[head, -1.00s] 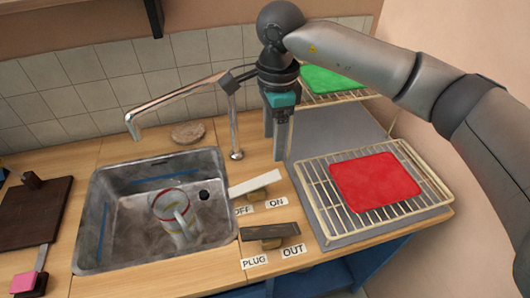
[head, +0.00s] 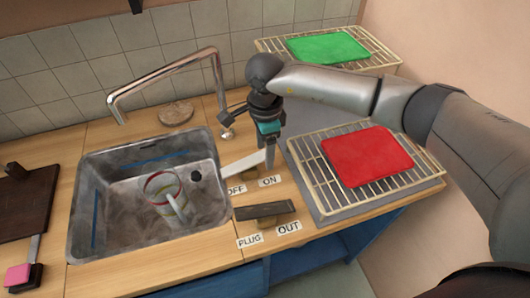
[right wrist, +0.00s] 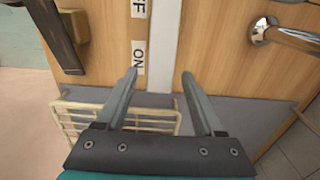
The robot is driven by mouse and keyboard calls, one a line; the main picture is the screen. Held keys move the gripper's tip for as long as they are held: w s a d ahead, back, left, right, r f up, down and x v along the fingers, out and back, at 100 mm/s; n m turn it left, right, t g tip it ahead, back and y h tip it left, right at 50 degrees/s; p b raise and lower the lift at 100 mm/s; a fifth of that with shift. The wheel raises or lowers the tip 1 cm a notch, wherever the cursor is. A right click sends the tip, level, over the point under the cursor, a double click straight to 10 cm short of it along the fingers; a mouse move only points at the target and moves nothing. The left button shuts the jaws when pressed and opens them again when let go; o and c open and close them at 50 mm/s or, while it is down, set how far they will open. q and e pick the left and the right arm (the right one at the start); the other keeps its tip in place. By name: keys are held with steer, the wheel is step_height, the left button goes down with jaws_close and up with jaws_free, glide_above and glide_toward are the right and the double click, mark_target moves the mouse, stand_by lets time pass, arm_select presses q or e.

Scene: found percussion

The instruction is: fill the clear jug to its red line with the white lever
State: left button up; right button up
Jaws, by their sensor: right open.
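The clear jug (head: 171,207) stands in the sink (head: 92,240), with a red ring near its top and a pale handle. I cannot make out a water level in it. No stream shows below the tap (head: 165,69). The white lever (head: 240,164) lies behind the OFF and ON labels, right of the sink. My right gripper (head: 269,160) is open, pointing down at the lever's right part. In the right wrist view the white lever (right wrist: 162,40) runs between its two fingertips (right wrist: 160,75), with gaps on both sides. My left gripper is out of view.
A dark lever (head: 264,211) sits in front, by the PLUG and OUT labels. A wire rack with a red mat (head: 367,155) is at the right, and a green mat (head: 328,47) lies on a rack behind. A brown board (head: 28,205) lies at the far left.

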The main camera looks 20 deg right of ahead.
steer(key=shift+f, duration=0.75)
jaws_close()
